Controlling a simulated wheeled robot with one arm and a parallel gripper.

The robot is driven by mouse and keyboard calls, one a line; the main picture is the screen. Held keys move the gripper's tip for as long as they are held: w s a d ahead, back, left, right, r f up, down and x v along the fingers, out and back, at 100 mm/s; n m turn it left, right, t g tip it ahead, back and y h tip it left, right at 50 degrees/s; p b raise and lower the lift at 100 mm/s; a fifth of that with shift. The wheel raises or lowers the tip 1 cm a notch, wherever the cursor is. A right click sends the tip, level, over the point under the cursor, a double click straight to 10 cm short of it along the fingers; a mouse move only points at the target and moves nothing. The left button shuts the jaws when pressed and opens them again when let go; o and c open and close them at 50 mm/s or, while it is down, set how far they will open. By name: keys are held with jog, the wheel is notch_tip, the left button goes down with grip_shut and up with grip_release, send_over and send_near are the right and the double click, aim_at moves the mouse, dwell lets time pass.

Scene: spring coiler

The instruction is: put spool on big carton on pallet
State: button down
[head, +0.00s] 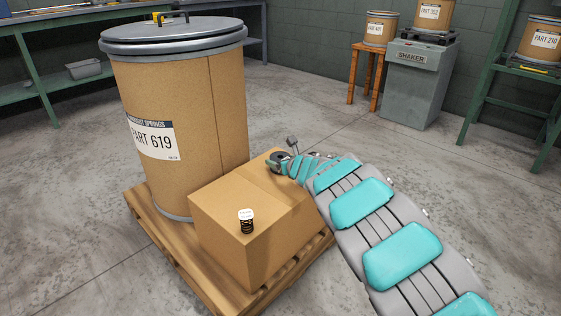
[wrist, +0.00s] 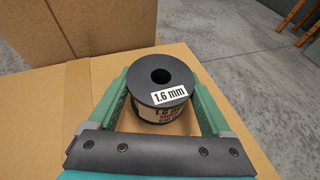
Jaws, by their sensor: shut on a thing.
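The spool (wrist: 161,92) is black with a "1.6 mm" label and stands upright in the wrist view. My gripper (wrist: 162,90) is shut on it, with one green finger on each side. In the head view the spool (head: 278,160) is small and dark at the end of my arm, at the far edge of the big carton (head: 240,200). The carton is brown and sits on the wooden pallet (head: 182,255). In the wrist view the carton top (wrist: 90,75) lies under the spool; I cannot tell whether the spool touches it.
A tall drum (head: 185,110) labelled PART 619 stands on the pallet beside the carton. A small dark cup (head: 246,222) with a white lid stands on the carton's near corner. A grey shaker (head: 418,85) and an orange stool (head: 372,75) stand farther back. The floor between is clear.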

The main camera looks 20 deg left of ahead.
grip_release()
jog(key=shift+r+p, duration=0.15)
jog(key=shift+p, duration=0.15)
jog(key=shift+s+d+r, duration=0.1)
jog(key=shift+s+d, duration=0.25)
jog(key=v, duration=1)
jog(key=shift+s+d+r, duration=0.1)
jog(key=shift+s+r, duration=0.05)
jog(key=shift+s+d, duration=0.15)
jog(key=shift+d, duration=0.15)
jog(key=shift+r, duration=0.1)
